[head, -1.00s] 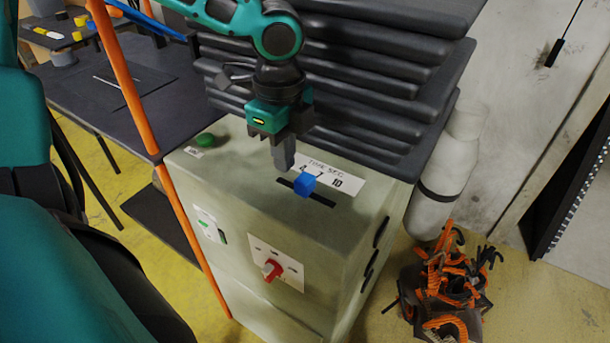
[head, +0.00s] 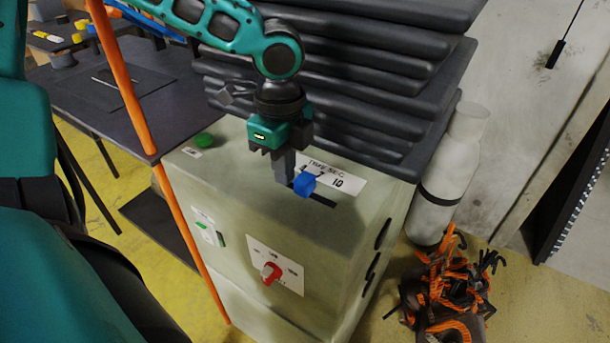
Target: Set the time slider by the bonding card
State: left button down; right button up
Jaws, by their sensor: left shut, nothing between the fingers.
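The time slider is a blue knob (head: 306,184) in a dark slot on top of the pale green cabinet (head: 245,190). The white scale label (head: 345,178) behind it reads TIME SEC, with 7 and 10 legible and the leftmost number partly covered. The knob stands around the 7, in the middle part of the slot. My left gripper (head: 284,178) is shut and empty, pointing down just left of the knob. I cannot tell if its fingers touch the knob. They hide the slot's left end. I cannot make out a bonding card. My right gripper is not in view.
A green button (head: 204,140) is on the cabinet top, and a red rotary knob (head: 271,272) is on its front. Stacked dark grey tubes (head: 370,70) rise behind. An orange post (head: 124,85) stands at left before a dark table (head: 165,75). Orange straps (head: 450,285) lie at right.

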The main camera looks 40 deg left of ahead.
aim_at(300, 175)
pick_arm(q)
jog(key=shift+f, duration=0.3)
jog(key=shift+r, duration=0.2)
jog(key=shift+p, duration=0.4)
jog(key=shift+d, duration=0.2)
jog(key=shift+w+d, duration=0.1)
jog(key=shift+d, duration=0.35)
jog(key=shift+d+b, duration=0.3)
jog(key=shift+d, duration=0.45)
jog(key=shift+w+d, duration=0.15)
jog(key=shift+d, duration=0.6)
jog(key=shift+a+r+p, duration=0.15)
jog(key=shift+a+p, duration=0.3)
jog(key=shift+a, duration=0.2)
